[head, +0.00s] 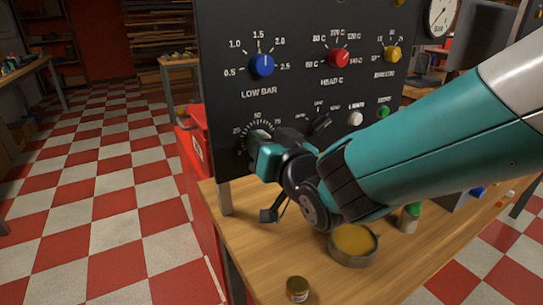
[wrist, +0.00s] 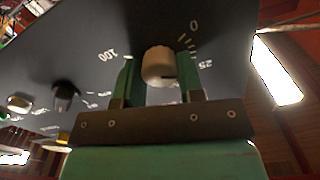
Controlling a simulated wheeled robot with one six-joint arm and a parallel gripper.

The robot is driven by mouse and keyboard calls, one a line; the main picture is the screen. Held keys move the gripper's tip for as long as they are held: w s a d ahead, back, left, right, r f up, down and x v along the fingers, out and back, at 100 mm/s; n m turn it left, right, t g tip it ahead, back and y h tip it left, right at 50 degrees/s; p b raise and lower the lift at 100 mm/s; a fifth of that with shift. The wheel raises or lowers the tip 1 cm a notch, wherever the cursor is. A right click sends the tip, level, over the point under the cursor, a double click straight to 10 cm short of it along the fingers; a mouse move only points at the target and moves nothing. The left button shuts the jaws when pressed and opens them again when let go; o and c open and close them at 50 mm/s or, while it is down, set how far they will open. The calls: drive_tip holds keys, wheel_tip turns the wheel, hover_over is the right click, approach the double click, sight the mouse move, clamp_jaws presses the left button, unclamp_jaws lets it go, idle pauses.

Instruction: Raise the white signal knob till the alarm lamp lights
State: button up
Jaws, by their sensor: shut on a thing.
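The white signal knob (wrist: 158,64) sits between the two fingers of my gripper (wrist: 160,80) in the wrist view, with a finger on each side. Its dial numbers 0, 25 and 100 show around it; a pointer mark is not clear. In the head view my gripper (head: 268,158) is at the lower left of the dark panel (head: 290,85), shut on this knob and largely hiding it. The dial marks 25, 50 and 75 show above it. I cannot pick out the alarm lamp for certain, nor tell whether any lamp is lit.
Blue (head: 262,65), red (head: 339,58) and yellow (head: 392,54) knobs sit above. A black knob (head: 320,123), a white round part (head: 355,118) and a green one (head: 383,111) are to the right. A tin (head: 353,244) and small jar (head: 297,288) stand on the bench (head: 250,240).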

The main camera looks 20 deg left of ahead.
drive_tip(key=shift+m+b, duration=0.45)
drive_tip(key=shift+m, duration=0.05)
drive_tip(key=o, duration=0.9)
drive_tip(key=shift+s+d, duration=0.1)
drive_tip(key=shift+d, duration=0.05)
drive_tip(key=b+v, duration=0.3)
drive_tip(key=v, duration=1.4)
drive_tip(key=shift+s+b, duration=0.1)
drive_tip(key=shift+b, duration=0.3)
